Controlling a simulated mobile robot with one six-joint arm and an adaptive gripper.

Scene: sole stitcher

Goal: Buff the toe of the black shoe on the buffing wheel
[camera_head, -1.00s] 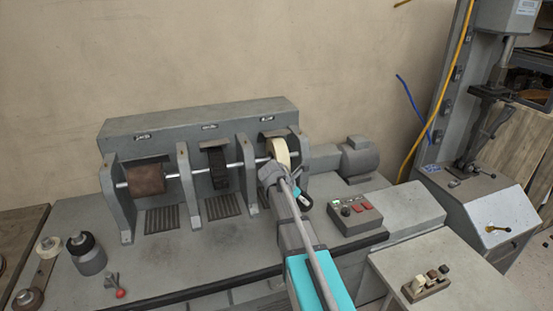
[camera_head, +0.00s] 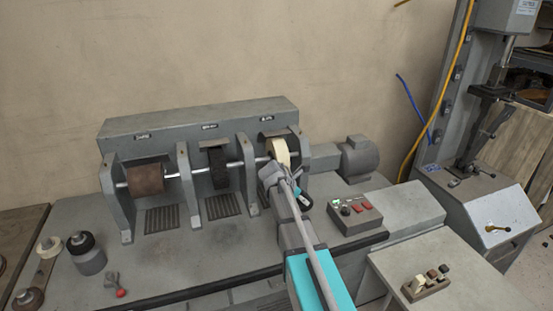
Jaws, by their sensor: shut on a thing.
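The pale buffing wheel (camera_head: 281,151) sits on the shaft at the right end of the grey finishing machine. My gripper (camera_head: 270,172) is just in front of and below this wheel, at its left side.
A brown drum (camera_head: 147,178) and a black brush wheel (camera_head: 218,167) share the shaft, between grey upright brackets. A control box (camera_head: 354,211) with red buttons and a green light stands to the right. Spools (camera_head: 88,254) stand at the left. The front right bench is mostly clear.

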